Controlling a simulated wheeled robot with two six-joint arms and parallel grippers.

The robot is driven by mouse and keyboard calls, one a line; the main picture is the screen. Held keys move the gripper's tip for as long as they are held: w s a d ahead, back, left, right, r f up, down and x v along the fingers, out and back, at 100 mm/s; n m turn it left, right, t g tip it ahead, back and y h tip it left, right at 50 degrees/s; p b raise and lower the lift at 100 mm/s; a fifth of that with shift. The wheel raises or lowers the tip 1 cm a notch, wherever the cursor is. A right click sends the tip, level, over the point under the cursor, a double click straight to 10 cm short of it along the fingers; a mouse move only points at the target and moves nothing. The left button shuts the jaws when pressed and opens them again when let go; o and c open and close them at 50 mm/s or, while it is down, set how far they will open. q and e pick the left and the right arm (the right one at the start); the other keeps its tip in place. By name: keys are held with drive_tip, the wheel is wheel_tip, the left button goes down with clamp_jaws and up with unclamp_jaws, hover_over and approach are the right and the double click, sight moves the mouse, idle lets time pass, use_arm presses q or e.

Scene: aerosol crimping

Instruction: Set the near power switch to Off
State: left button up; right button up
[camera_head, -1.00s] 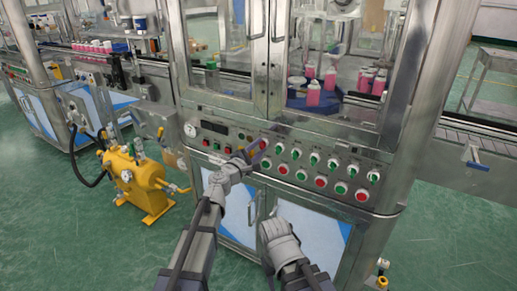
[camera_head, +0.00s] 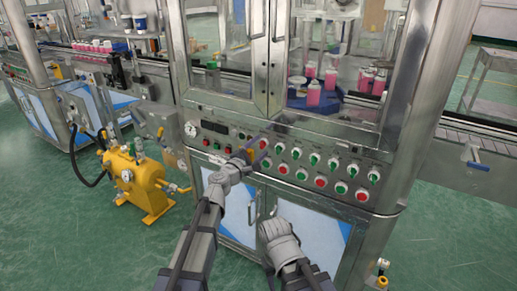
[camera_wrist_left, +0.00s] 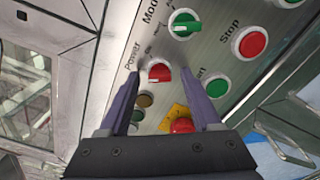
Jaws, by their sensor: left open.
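The power switch is a red knob on a white ring in the left wrist view (camera_wrist_left: 160,72), beside the "Power" label on the metal panel. It also shows in the head view (camera_head: 263,144), by my left gripper. My left gripper (camera_head: 258,158) is open at the panel. In the left wrist view its two purple fingers (camera_wrist_left: 166,95) point at the panel, with the red knob in the gap near their tips. I cannot tell whether they touch it. My right wrist shows low in the head view, but its fingers do not show.
A green mode switch (camera_wrist_left: 184,24), a red Stop button (camera_wrist_left: 250,43), a green button (camera_wrist_left: 218,87) and a red emergency button on yellow (camera_wrist_left: 181,125) sit close around the knob. Cabinet doors (camera_head: 320,237) are below the panel. A yellow tank (camera_head: 137,187) stands at left.

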use_arm(q)
drive_tip(key=v, duration=0.7)
drive_tip(key=shift+s+a, duration=0.15)
drive_tip(key=shift+s, duration=0.15)
drive_tip(key=shift+f, duration=0.1)
drive_tip(key=s+d+f+m+g, duration=0.2)
drive_tip(key=s+f+m+g, duration=0.6)
drive_tip(key=s+f+m, duration=0.3)
drive_tip(key=s+a+f+m+g+y, duration=0.7)
drive_tip(key=s+a+f+y, duration=0.2)
drive_tip(key=s+a+f, duration=0.4)
drive_tip(key=s+d+r+m+p, duration=0.1)
drive_tip(key=d+r+p, duration=0.2)
drive_tip(key=r+p, duration=0.4)
drive_tip(key=s+d+r+m+p, duration=0.1)
drive_tip(key=s+d+r+p, duration=0.1)
drive_tip(key=r+p, duration=0.6)
drive_tip(key=s+d+r+m+y+p, duration=0.1)
drive_tip(key=d+r+p, duration=0.3)
drive_tip(key=r+p, duration=0.4)
wheel_tip(320, 180, up, 2)
drive_tip(key=shift+s+r+m+g, duration=0.1)
drive_tip(key=shift+s+m+g, duration=0.35)
drive_tip(key=shift+s, duration=0.3)
